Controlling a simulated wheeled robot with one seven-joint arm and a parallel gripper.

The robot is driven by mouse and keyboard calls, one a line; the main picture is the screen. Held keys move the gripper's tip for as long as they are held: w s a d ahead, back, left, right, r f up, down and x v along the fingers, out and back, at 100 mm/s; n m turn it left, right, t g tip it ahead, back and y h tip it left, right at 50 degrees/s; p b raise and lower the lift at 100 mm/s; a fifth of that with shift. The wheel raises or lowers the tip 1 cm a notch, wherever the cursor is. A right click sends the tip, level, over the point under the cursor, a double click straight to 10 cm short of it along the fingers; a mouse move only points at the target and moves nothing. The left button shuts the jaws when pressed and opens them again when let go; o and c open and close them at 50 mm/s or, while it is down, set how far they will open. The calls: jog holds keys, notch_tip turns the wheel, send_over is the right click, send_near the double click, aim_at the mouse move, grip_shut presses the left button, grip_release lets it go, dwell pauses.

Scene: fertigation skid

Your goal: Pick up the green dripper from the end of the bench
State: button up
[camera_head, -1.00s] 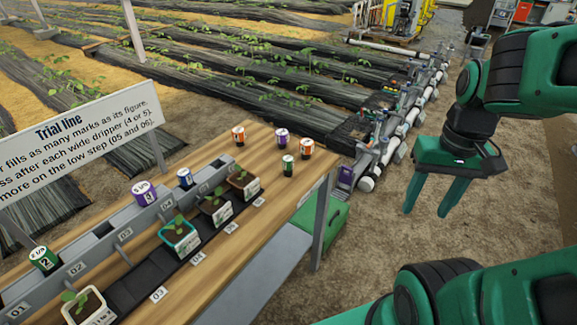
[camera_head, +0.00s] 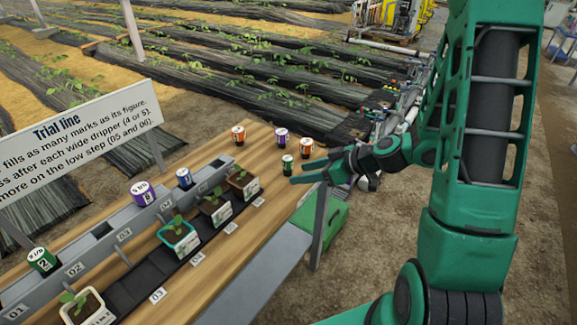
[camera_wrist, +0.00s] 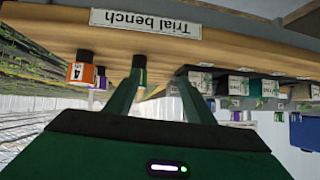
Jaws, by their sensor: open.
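The green dripper (camera_head: 287,165) stands upright at the far end of the wooden bench (camera_head: 262,200), near the edge facing my arm. My gripper (camera_head: 298,173) is open and empty, reaching in from the right with its fingertips just short of the dripper. In the upside-down wrist view, the dripper (camera_wrist: 139,62) shows by the tip of the left-hand finger, partly hidden by it. It is off-centre between the fingers of the gripper (camera_wrist: 161,72). I cannot tell whether a fingertip touches it.
Close by stand an orange dripper (camera_head: 306,149), a purple one (camera_head: 281,136) and another orange one (camera_head: 238,136). A grey slotted rail (camera_head: 108,246) holds more drippers, including another green one (camera_head: 41,260). Potted seedlings (camera_head: 179,236) line the bench. A green box (camera_head: 335,218) sits below the end.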

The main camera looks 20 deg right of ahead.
aim_at(278, 169)
jog(key=w+t, duration=0.1)
jog(key=w, duration=0.1)
jog(key=w+d+t, duration=0.1)
jog(key=w, duration=0.1)
jog(key=shift+d+m+t, duration=0.15)
jog(key=shift+m+t, duration=0.15)
jog(key=shift+t, duration=0.1)
jog(key=shift+w, duration=0.3)
jog(key=x, duration=1)
jog(key=shift+a, duration=0.25)
jog(key=c, duration=1.1)
